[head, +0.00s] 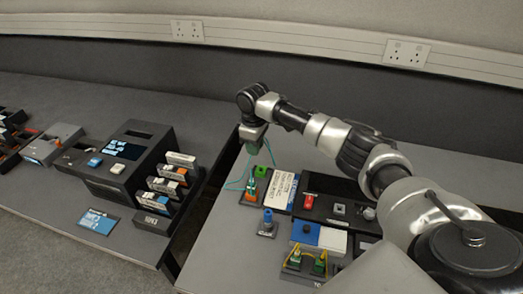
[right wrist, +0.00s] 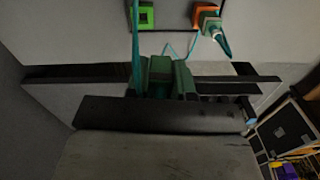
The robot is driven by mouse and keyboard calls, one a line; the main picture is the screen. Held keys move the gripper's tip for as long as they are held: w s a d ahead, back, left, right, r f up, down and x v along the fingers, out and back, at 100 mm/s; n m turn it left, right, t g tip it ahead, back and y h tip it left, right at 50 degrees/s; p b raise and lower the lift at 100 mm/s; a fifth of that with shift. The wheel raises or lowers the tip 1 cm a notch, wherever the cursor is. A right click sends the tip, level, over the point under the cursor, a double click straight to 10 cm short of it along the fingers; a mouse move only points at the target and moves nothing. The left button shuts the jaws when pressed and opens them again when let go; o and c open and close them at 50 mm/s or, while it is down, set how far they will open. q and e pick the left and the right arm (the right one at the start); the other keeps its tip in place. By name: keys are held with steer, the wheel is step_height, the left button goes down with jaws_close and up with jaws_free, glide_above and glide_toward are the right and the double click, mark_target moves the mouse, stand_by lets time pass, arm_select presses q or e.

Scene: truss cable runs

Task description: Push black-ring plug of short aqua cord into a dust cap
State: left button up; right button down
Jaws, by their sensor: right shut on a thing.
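My right gripper (head: 253,146) is at the end of the arm that reaches in from the right, above the far edge of the grey table. In the right wrist view its dark fingers are shut on a green plug (right wrist: 160,77) with an aqua cord (right wrist: 135,40). I cannot make out a black ring on it. My left gripper is not in view.
The table holds a white label plate (head: 281,189), a blue plug on a grey block (head: 268,221), a red piece (head: 309,201) and a block with yellow cords (head: 305,262). A dark device with several modules (head: 125,165) stands on the left bench, across a gap.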

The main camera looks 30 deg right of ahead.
steer(key=shift+n, duration=0.7)
steer(key=d+f+b, duration=0.1)
steer(key=f+b, duration=0.1)
steer(key=d+f+b, duration=0.1)
steer(key=f+b, duration=0.1)
steer(key=f, duration=0.1)
steer(key=w+d+f+b, duration=0.1)
steer(key=f+b, duration=0.1)
steer(key=f, duration=0.1)
steer(key=shift+f+b, duration=0.2)
steer(key=shift+b, duration=0.1)
arm_select(q)
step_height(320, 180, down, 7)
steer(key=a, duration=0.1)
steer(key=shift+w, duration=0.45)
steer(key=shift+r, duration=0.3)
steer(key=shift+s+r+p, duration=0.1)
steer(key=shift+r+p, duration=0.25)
steer(key=shift+p, duration=0.25)
arm_select(e)
steer(key=shift+s, duration=0.1)
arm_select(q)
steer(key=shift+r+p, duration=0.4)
arm_select(e)
steer(key=shift+f, duration=0.4)
